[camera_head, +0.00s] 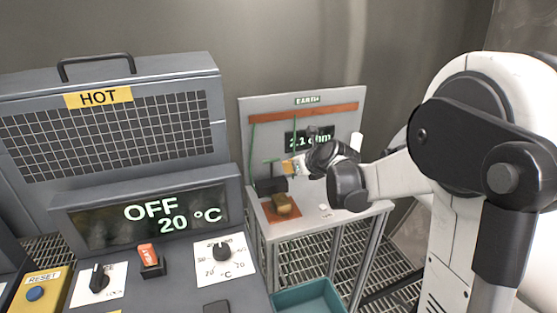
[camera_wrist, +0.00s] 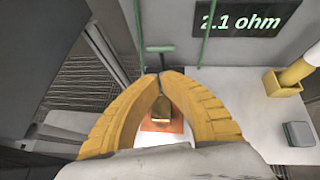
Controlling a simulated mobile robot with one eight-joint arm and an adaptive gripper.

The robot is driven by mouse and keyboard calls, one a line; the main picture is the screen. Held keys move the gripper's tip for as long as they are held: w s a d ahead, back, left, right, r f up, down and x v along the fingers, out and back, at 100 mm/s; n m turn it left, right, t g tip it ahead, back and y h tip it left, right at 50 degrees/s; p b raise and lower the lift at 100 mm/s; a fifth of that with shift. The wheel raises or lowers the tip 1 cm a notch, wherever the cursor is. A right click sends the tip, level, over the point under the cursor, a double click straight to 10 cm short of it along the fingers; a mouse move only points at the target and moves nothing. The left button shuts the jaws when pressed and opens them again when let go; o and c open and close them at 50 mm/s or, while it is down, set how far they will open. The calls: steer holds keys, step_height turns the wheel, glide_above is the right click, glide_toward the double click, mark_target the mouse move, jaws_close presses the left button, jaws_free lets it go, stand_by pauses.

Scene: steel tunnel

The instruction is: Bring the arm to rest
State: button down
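My gripper (camera_wrist: 160,75) shows two yellow ribbed fingers whose tips meet, with nothing clearly between them. In the head view my gripper (camera_head: 287,167) is reached out over the earth test bench (camera_head: 335,217), at the end of my extended arm. A green T-shaped handle (camera_head: 271,162) stands on a black block (camera_head: 271,186) just left of the fingertips. The handle (camera_wrist: 160,49) lies just beyond the tips in the wrist view; I cannot tell whether they touch it. A brass block (camera_head: 283,204) sits below on an orange pad (camera_head: 268,212), partly hidden by the fingers in the wrist view.
The back panel (camera_head: 255,112) has a display (camera_head: 309,140) reading 2.1 ohm. A heater console (camera_head: 150,235) reading OFF, 20 °C stands at left, with a mesh HOT box (camera_head: 110,130) behind. A teal bin (camera_head: 308,298) is below. A yellow holder (camera_wrist: 283,82) is right of my fingers.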

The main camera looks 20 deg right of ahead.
steer(key=s+a+r+n+g, duration=0.15)
steer(key=s+a+n, duration=0.25)
steer(key=s+n, duration=0.4)
steer(key=s+a+r+n+g, duration=0.1)
steer(key=s+a+r+n, duration=0.2)
steer(key=s+n, duration=0.5)
steer(key=s+f+n+g+h, duration=0.1)
steer(key=s+f+n, duration=0.1)
steer(key=s+n, duration=0.6)
steer(key=s+a+f+n+h, duration=0.1)
steer(key=s+f+n, duration=0.1)
steer(key=s+n, duration=0.7)
steer(key=shift+s+a+g, duration=0.2)
steer(key=shift+s+g, duration=0.15)
